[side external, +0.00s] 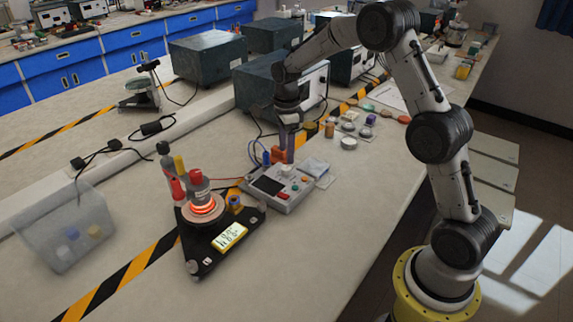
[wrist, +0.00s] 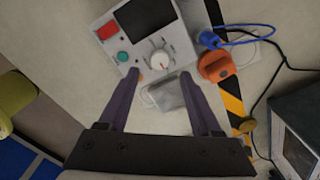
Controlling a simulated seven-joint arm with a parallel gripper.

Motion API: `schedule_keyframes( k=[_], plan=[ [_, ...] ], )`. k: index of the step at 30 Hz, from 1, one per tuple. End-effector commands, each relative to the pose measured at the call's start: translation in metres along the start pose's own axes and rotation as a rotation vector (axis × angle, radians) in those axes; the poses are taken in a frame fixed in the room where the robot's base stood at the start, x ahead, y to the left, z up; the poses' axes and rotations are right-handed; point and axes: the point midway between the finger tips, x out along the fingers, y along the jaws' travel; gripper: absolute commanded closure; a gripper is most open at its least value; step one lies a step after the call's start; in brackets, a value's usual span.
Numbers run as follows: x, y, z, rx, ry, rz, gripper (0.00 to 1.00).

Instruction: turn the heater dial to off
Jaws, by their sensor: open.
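The heater dial (wrist: 160,61) is a white round knob with a red mark, on a grey control box (wrist: 178,38) with a dark screen, a red button and a teal button. In the side view the control box (side external: 292,203) lies on the bench beside a heater plate (side external: 203,212) that glows orange. My gripper (wrist: 159,74) is open and empty, pointing down over the box. In the wrist view its two purple fingertips appear on either side of the dial's lower edge; I cannot tell whether they touch it. In the side view my gripper (side external: 287,158) hides part of the box's back edge.
An orange plug (wrist: 216,66) and a blue plug (wrist: 208,39) with cables sit close beside the control box. A clear bin (side external: 65,230) stands left. Small jars stand behind.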

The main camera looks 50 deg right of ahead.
Motion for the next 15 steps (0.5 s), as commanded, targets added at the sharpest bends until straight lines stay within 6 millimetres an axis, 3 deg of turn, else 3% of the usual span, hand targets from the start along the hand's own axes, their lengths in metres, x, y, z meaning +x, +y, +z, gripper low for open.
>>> schedule_keyframes(
  k=[6,15],
  plan=[
    [0.038,0.001,0.0,0.0,0.001,0.004,0.34],
    [0.057,0.0,0.0,0.0,0.0,0.0,0.34]
  ],
)
